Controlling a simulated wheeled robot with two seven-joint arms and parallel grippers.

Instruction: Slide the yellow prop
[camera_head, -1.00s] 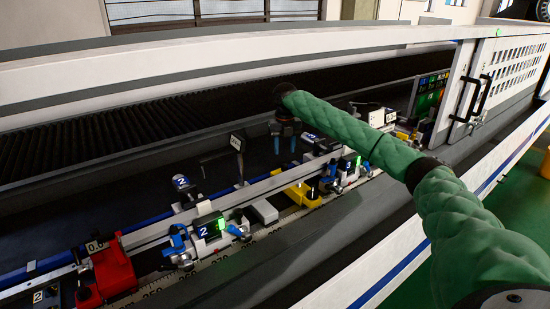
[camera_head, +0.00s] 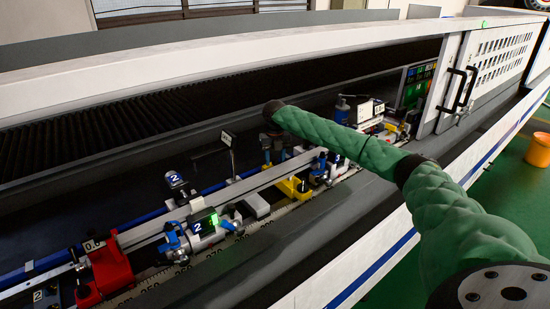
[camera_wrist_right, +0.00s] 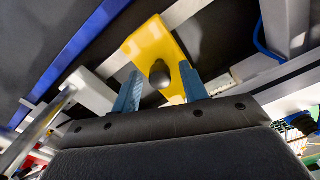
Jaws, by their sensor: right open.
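The yellow prop (camera_head: 293,189) sits at the rail of the machine, partly hidden by the profile and nearby parts in the head view. In the right wrist view the yellow prop (camera_wrist_right: 150,45) is a flat block with a dark round knob (camera_wrist_right: 159,74). My right gripper (camera_wrist_right: 161,88) is open, its two blue fingers on either side of the knob with gaps left and right. In the head view my right gripper (camera_head: 281,152) hangs above and just behind the prop, small and dark. My left gripper is not in view.
A long pale profile (camera_head: 185,220) runs along the rail. A red clamp block (camera_head: 108,269) and a blue-handled clamp with a green display (camera_head: 204,223) stand left of the prop. More clamps stand close to its right. A white perforated door (camera_head: 500,65) stands at the right.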

